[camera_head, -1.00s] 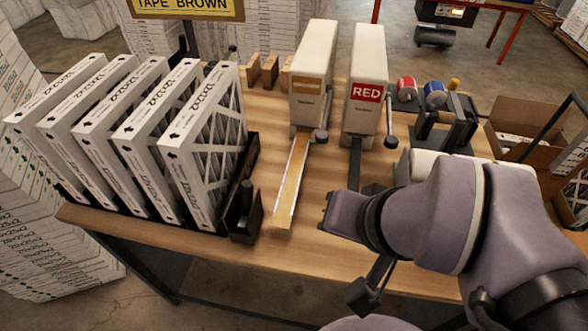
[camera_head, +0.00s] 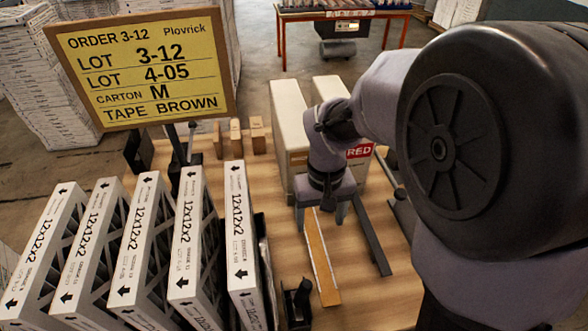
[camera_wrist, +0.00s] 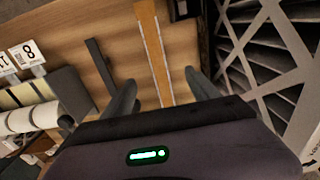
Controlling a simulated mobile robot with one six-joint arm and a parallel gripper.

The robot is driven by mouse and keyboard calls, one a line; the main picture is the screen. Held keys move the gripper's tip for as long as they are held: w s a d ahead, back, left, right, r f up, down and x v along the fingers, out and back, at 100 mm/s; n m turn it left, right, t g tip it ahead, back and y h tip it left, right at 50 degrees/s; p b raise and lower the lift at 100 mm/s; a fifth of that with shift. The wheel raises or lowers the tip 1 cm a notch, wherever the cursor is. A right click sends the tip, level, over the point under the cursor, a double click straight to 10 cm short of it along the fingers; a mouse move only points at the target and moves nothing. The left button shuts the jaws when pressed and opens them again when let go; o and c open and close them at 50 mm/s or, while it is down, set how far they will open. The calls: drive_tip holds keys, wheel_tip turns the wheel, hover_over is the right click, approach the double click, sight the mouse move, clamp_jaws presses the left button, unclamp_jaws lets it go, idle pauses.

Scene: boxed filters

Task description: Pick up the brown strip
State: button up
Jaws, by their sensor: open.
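The brown strip (camera_head: 322,262) lies flat on the table, running from the foot of a white dispenser toward the near edge. It also shows in the wrist view (camera_wrist: 155,50), running between my fingers. My gripper (camera_head: 321,222) is open above the dispenser end of the strip, with one finger on each side. In the wrist view the two fingers (camera_wrist: 162,92) stand apart with the strip between them and nothing held. I cannot tell how high the fingertips are above the strip.
A dark strip (camera_head: 373,235) lies to the right, by the dispenser with the RED label (camera_head: 360,151). The brown strip's dispenser (camera_head: 288,120) stands close behind my gripper. Boxed filters (camera_head: 243,250) stand in a rack on the left. An order sign (camera_head: 140,70) stands behind them.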

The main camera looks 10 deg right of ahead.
drive_tip(key=b, duration=0.3)
hover_over(319, 257)
drive_tip(key=f, duration=0.9)
drive_tip(key=shift+w+a+f, duration=0.15)
drive_tip(key=shift+a+f, duration=0.05)
drive_tip(key=f, duration=0.2)
drive_tip(key=f+b, duration=0.2)
drive_tip(key=f, duration=0.1)
drive_tip(key=shift+d+f, duration=0.3)
drive_tip(key=shift+f, duration=0.05)
drive_tip(key=shift+r, duration=0.1)
drive_tip(key=c, duration=1.1)
drive_tip(key=shift+r, duration=0.1)
